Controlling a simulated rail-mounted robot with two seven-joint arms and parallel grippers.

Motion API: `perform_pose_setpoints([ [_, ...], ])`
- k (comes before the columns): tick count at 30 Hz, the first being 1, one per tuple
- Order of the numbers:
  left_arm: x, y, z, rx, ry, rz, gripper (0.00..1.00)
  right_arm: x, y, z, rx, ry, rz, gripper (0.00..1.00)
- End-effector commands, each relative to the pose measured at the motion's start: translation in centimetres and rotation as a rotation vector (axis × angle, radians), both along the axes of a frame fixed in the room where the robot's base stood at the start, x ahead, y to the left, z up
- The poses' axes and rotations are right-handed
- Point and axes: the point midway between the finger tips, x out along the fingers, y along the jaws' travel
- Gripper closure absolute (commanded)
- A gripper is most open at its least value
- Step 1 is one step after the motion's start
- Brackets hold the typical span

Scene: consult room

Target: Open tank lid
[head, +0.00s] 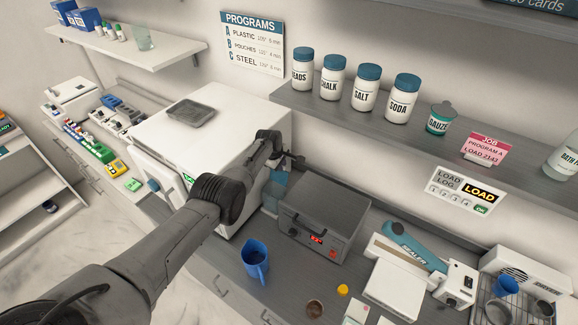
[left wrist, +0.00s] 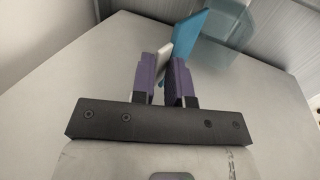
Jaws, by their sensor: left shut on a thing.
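The white box-shaped unit (head: 205,125) stands on the counter. A pale blue see-through tank (head: 274,190) shows beside its right side, partly hidden by my arm. My left gripper (head: 291,161) is above the back right of the unit, near the tank; its fingers are small and partly hidden there. In the left wrist view, the purple fingers of my left gripper (left wrist: 164,80) are shut on a thin pale piece next to a blue plate (left wrist: 188,38), apparently the tank lid. A see-through blue-grey body (left wrist: 228,42) is behind it. My right gripper is not in view.
A grey tray (head: 191,113) lies on top of the white unit. A dark grey box device (head: 325,215) stands close to the right of the tank. A blue jug (head: 255,263) is in front. A shelf with jars (head: 333,77) overhangs behind.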

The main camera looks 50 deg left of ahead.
Motion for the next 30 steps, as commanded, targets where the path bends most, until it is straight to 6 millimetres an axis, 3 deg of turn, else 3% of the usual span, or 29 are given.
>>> perform_pose_setpoints([
  [13, -0.41, 0.39, -0.67, 0.004, 0.001, 0.006, 1.0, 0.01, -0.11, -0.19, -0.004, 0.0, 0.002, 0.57],
  [14, -0.42, 0.39, -0.69, 0.004, 0.001, 0.006, 0.84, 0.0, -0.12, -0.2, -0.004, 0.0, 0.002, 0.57],
  [18, -0.45, 0.38, -0.74, 0.004, 0.003, 0.005, 0.71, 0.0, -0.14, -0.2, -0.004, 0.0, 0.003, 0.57],
  [30, -0.57, 0.33, -0.6, 0.003, 0.008, 0.004, 0.69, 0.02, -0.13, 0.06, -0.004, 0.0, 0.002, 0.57],
])
